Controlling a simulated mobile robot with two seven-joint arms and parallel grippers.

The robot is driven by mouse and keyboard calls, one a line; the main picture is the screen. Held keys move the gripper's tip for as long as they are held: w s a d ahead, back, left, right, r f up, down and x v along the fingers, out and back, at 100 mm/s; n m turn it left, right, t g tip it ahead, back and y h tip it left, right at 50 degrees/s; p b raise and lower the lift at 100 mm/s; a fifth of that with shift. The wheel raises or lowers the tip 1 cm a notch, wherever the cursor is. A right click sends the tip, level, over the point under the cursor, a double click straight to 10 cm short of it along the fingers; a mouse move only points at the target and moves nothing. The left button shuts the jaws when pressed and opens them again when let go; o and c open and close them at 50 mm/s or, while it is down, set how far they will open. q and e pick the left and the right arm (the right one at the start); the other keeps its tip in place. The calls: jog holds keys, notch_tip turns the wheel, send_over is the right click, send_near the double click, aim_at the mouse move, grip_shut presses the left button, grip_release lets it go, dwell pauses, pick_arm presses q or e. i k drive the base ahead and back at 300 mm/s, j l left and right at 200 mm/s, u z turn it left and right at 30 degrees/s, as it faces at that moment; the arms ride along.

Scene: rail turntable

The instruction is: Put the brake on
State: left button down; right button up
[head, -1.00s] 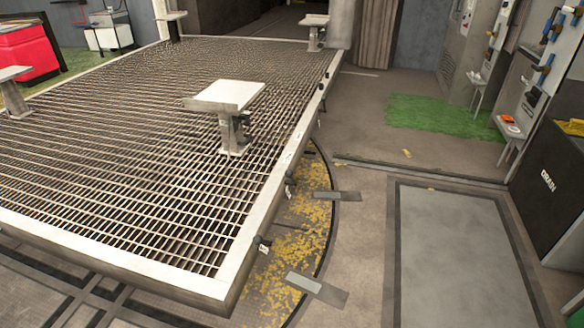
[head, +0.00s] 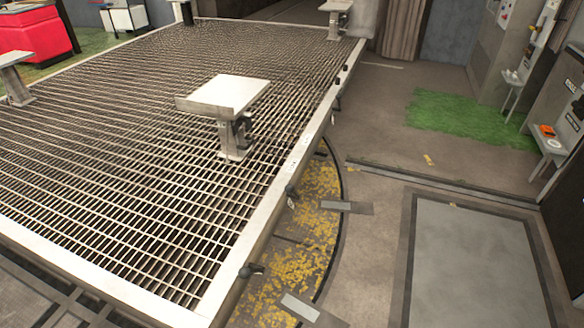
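A large turntable deck (head: 150,298) with a metal grating and a pale rim fills the left and middle of the head view. Small dark fittings sit along its right side: one near the front corner (head: 252,269), one further back (head: 291,192) and one near the far end (head: 335,83). I cannot tell which of them, if any, is the brake, or how it is set. Neither of my grippers is in view.
A pedestal with a pale flat top (head: 228,94) stands on the grating. Yellow-worn floor (head: 290,250) curves along the deck's right side. A flat grey floor panel (head: 475,260) lies to the right. A bench with an orange item (head: 547,131) stands at the right wall.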

aim_at(290, 189)
jog(key=i+l+u, duration=0.2)
jog(key=i+l, duration=0.35)
jog(key=i, duration=0.15)
jog(key=i+l+u, duration=0.15)
jog(key=i+l, duration=0.45)
jog(key=i+l+u, duration=0.2)
jog(key=i+l, duration=0.4)
jog(key=l, duration=0.25)
